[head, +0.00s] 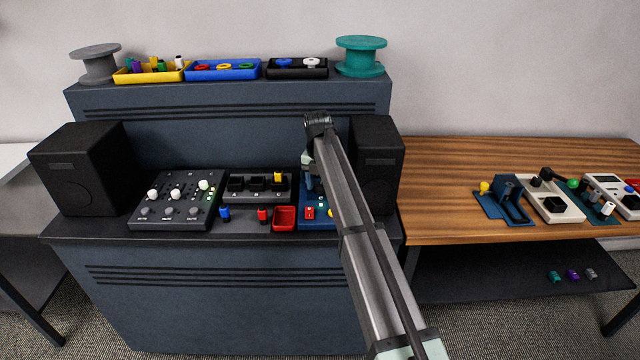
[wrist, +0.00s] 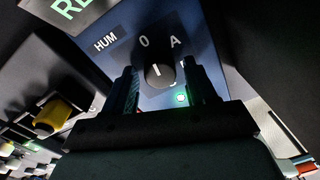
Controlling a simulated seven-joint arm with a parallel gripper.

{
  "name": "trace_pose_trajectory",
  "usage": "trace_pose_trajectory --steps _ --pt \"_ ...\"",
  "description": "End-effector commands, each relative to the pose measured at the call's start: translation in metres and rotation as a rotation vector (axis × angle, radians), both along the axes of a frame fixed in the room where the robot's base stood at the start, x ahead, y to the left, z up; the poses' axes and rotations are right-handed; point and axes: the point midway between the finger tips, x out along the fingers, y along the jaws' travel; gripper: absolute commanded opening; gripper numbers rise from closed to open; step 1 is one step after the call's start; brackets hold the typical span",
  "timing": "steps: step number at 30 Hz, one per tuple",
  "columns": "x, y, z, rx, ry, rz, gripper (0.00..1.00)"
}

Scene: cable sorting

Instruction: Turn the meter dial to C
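A round black dial (wrist: 163,76) with a white pointer line sits on a blue panel (wrist: 205,22). In the wrist view "0" and "A" show above it, and the pointer aims up, roughly toward the 0. I see no C; the lower marks are hidden behind my fingers. My gripper (wrist: 165,88) is open, with one finger on each side of the dial and a small gap visible on both sides. In the head view the blue panel (head: 318,222) is at the console's right end; my arm hides the dial there.
A black speaker (head: 378,165) stands close right of the arm. A red tray (head: 285,217) and a black switch box (head: 257,184) lie left of the blue panel. The wooden table (head: 440,190) is at the right.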

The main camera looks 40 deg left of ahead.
Motion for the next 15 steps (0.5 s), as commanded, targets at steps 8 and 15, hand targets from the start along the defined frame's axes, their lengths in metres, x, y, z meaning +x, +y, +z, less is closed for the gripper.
trace_pose_trajectory --steps 8,15 --pt "0.0 0.0 0.0001 0.0 0.0 0.0 0.29" --pt "-0.0001 0.0 0.0002 0.0 0.0 0.0 0.07"
